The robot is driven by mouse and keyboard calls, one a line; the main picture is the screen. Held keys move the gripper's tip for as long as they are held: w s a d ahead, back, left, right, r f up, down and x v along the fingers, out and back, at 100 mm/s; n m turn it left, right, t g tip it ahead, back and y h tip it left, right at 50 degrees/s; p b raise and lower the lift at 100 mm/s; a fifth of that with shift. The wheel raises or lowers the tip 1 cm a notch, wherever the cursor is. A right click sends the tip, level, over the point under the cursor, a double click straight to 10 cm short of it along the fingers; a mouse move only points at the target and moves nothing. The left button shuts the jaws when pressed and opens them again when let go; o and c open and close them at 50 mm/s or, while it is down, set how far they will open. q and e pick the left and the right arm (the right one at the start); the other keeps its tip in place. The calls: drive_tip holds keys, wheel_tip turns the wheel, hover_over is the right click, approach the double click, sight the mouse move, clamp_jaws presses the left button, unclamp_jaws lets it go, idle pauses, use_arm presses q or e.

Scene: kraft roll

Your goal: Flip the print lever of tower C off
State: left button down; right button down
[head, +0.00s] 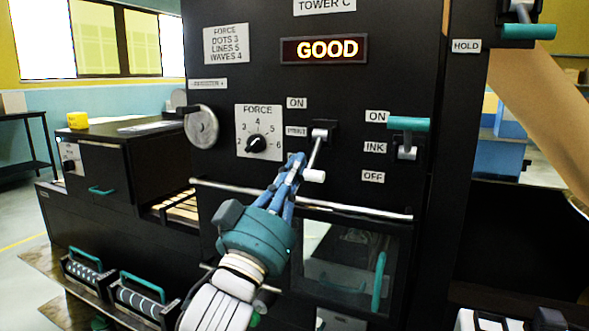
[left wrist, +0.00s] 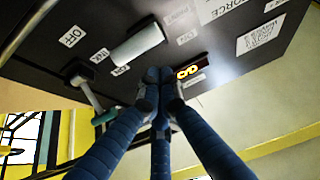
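The print lever of tower C (head: 315,176) has a white crossbar handle on a metal stem. It points downward from its pivot, beside the PRINT label (head: 297,131). In the left wrist view the white handle (left wrist: 137,45) lies beyond the closed fingertips (left wrist: 160,76). My right gripper is not in view.
The teal ink lever (head: 408,124) stands up at right, near its ON label. The force dial (head: 257,144) and round crank (head: 201,126) are at left. A metal rail (head: 350,208) crosses below. The display (head: 325,49) reads GOOD. A teal HOLD lever (head: 528,31) is at upper right.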

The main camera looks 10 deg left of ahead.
use_arm(q)
drive_tip(key=v, duration=1.2)
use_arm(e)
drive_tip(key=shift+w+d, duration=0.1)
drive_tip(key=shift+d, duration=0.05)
use_arm(q)
drive_tip(key=shift+f, duration=0.1)
